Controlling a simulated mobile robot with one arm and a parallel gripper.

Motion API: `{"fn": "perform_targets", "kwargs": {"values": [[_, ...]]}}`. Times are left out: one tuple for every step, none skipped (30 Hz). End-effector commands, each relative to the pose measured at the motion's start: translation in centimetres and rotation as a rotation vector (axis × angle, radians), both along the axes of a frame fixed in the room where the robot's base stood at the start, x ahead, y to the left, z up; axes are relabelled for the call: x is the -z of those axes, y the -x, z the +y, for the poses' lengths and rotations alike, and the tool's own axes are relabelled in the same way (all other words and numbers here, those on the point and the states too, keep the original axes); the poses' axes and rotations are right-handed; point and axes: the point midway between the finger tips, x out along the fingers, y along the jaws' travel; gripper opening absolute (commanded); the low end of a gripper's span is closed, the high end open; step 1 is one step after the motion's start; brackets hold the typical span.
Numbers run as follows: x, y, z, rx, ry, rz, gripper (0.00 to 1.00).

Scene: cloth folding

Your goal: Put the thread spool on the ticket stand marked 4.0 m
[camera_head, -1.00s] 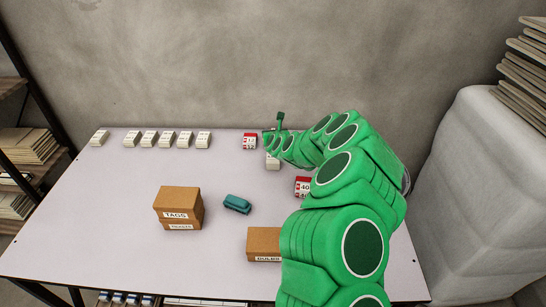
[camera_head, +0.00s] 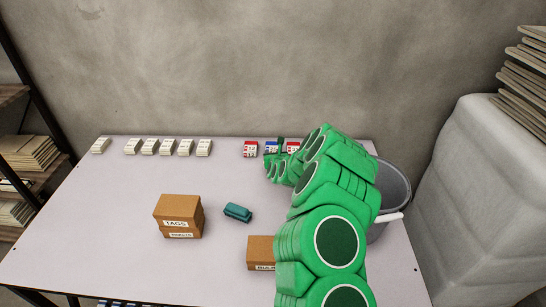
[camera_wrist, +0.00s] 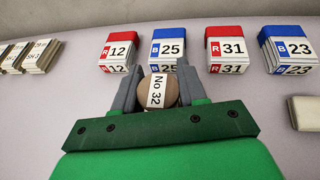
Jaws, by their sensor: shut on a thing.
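My gripper (camera_wrist: 158,88) is shut on a round brown thing with a white band reading "No 32" (camera_wrist: 156,90), which may be the thread spool. It is held between the two grey fingers in the wrist view. Beyond it stand ticket stands: red 12 (camera_wrist: 118,50), blue 25 (camera_wrist: 168,46), red 31 (camera_wrist: 226,48) and blue 23 (camera_wrist: 287,48). The held thing is in front of blue 25, apart or touching I cannot tell. In the head view my arm hides part of this row. No 4.0 m mark is readable now.
White packs stand along the back left (camera_head: 168,147). Brown boxes (camera_head: 178,215) (camera_head: 260,255) and a teal thing (camera_head: 238,212) lie on the table (camera_head: 110,235). A grey bucket (camera_head: 398,180) stands at the right. A pale block (camera_wrist: 304,112) is at the wrist view's right edge. The table's middle is mostly clear.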

Motion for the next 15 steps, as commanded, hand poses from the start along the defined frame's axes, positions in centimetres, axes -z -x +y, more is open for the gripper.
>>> {"fn": "perform_targets", "kwargs": {"values": [[0.52, 0.04, -0.02, 0.0, 0.001, 0.002, 0.12], [0.7, 0.04, -0.01, 0.0, 0.001, 0.002, 0.12], [0.87, 0.04, 0.02, -0.002, 0.002, 0.002, 0.12], [0.96, 0.05, 0.03, -0.002, 0.002, 0.002, 0.12], [1.02, 0.04, 0.04, -0.002, 0.002, 0.002, 0.12], [1.06, 0.05, 0.06, -0.002, 0.001, 0.002, 0.12], [1.05, 0.04, 0.06, -0.002, 0.0, 0.001, 0.12], [1.05, 0.04, 0.06, -0.002, 0.0, 0.001, 0.12], [1.04, 0.04, 0.07, -0.002, 0.0, 0.001, 0.12], [1.03, 0.04, 0.07, -0.002, 0.0, 0.001, 0.12], [1.02, 0.03, 0.06, -0.002, 0.0, 0.001, 0.12], [1.02, 0.04, 0.07, -0.002, -0.001, 0.001, 0.12], [1.02, 0.04, 0.07, -0.002, -0.001, 0.001, 0.12], [1.03, 0.03, 0.07, -0.002, 0.0, 0.001, 0.12], [1.1, 0.04, 0.07, -0.002, 0.0, 0.001, 0.12]]}}
